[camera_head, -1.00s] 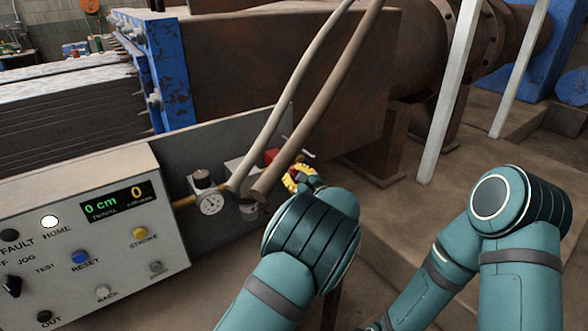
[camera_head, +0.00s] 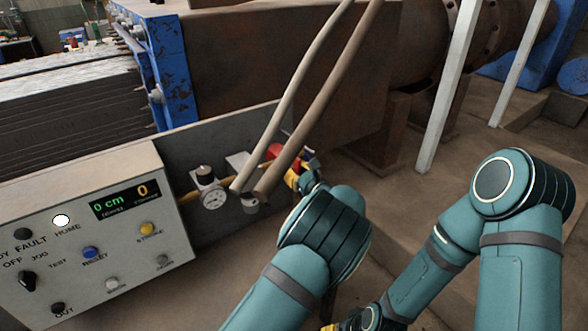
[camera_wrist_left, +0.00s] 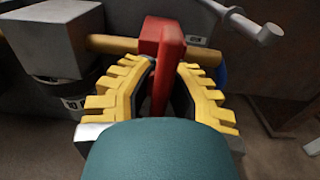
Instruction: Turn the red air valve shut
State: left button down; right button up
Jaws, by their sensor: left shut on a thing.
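The red air valve (camera_head: 274,151) sits on a yellow pipe at the grey panel's right end in the head view. In the left wrist view, the red valve (camera_wrist_left: 168,38) has a red lever pointing toward the camera. My left gripper (camera_head: 297,177) is at the valve; its yellow fingers (camera_wrist_left: 165,78) stand on both sides of the lever and are shut on it. My left wrist hides part of the contact. Only a yellow bit of my right gripper (camera_head: 329,327) shows at the bottom edge, so its jaws cannot be judged.
A metal T-bar (camera_wrist_left: 245,22) is close right of the valve in the wrist view. White posts (camera_head: 447,90) rise behind; open floor lies right.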

pick_arm(q)
jog(key=c, duration=1)
grip_release()
jog(key=v, duration=1.2)
